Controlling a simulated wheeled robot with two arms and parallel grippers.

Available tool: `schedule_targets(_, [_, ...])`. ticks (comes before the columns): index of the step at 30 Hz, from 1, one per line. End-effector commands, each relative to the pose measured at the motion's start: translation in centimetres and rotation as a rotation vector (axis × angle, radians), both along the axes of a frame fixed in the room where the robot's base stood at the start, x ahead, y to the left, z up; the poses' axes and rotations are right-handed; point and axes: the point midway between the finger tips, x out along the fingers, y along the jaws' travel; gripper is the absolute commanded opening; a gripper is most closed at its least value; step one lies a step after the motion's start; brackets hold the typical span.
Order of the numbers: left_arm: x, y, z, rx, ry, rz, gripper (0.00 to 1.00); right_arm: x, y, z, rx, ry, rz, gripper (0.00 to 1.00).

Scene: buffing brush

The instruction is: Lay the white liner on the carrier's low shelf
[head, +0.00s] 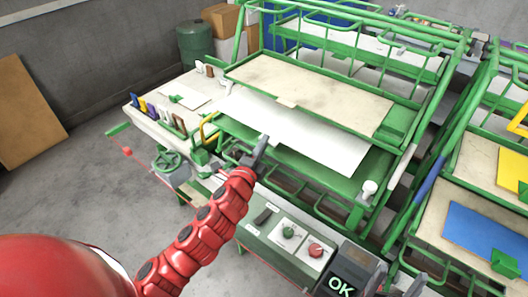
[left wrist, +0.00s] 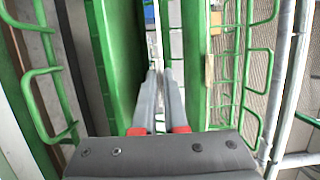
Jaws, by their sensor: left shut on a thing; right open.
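The white liner (head: 300,130) is a thin flat sheet inside the green carrier (head: 235,68), between a beige upper board and the green low shelf (head: 325,175). It overlaps much of the low shelf, and a green strip shows along the shelf's front and right. My left gripper (head: 262,148) is shut on the liner's front edge. In the left wrist view the fingers (left wrist: 158,85) are close together, with the liner (left wrist: 158,38) a thin pale strip seen edge-on. I cannot tell whether the liner touches the shelf. My right gripper is not seen.
A beige board (head: 310,92) lies on the shelf above the liner. A control box (head: 290,237) with knobs and an OK screen stands in front. A side table (head: 165,110) holds coloured cards at left. Another green rack (head: 480,195) stands at right.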

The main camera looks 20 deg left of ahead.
Motion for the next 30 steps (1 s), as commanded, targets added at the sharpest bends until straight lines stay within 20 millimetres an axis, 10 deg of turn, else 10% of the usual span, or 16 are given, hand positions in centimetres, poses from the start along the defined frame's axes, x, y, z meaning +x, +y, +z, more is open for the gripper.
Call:
schedule_targets(22, [0.3,-0.2,-4.1,0.001,-0.001,-0.002,0.0,0.0,0.0,0.6,0.0,0.0,0.0,0.72])
schedule_targets(25, [0.3,-0.2,-3.9,0.001,0.0,-0.002,0.22,0.0,0.0,0.8,0.0,0.0,0.0,0.72])
schedule_targets(30, [0.3,-0.2,-3.9,0.001,0.0,-0.002,0.22,0.0,0.0,0.8,0.0,0.0,0.0,0.72])
